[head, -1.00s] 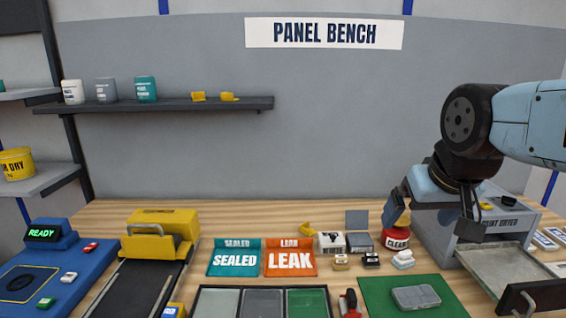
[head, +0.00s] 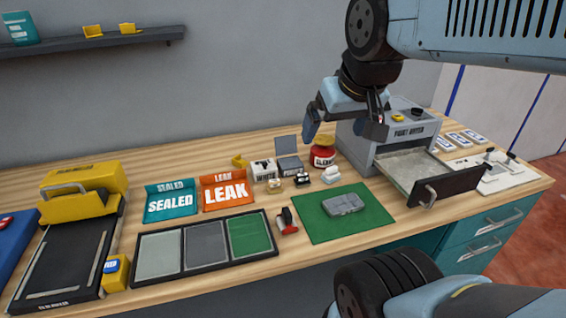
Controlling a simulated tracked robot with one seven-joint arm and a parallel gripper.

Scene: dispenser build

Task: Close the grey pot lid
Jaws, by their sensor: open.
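The grey pot (head: 290,165) is a small, low, square container towards the back of the bench. Its grey lid (head: 287,144) stands raised at the pot's back edge, so the pot is open. My gripper (head: 341,136) is open and empty. It hangs above the bench, to the right of the lid and higher than the pot. Its left finger shows just above the red CLEAR pot (head: 323,158), and its right finger shows in front of the paint dryer (head: 385,143).
A white pot (head: 264,169) stands just left of the grey pot. Small blocks lie in front. A green mat (head: 343,225) carries a grey part (head: 343,204). SEALED (head: 172,201) and LEAK (head: 225,192) trays sit left.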

